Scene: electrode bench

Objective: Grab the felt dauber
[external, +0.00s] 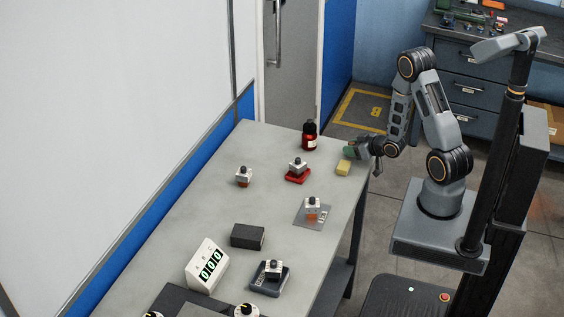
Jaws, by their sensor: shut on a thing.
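My gripper (361,149) is at the right edge of the bench, reaching in from the right with its jaws shut on a small dark green thing (348,152), which looks to be the felt dauber. The fingers partly hide it. A small yellow block (343,168) is just below it in the picture, on the bench top. I cannot tell whether the green thing touches the block or is clear of the bench.
A dark red bottle (309,135) stands left of my gripper. On the grey bench (200,205) are a red-based device (298,171), several white-topped knob units, a black block (247,236) and a white counter display (205,264). The bench's middle has free room.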

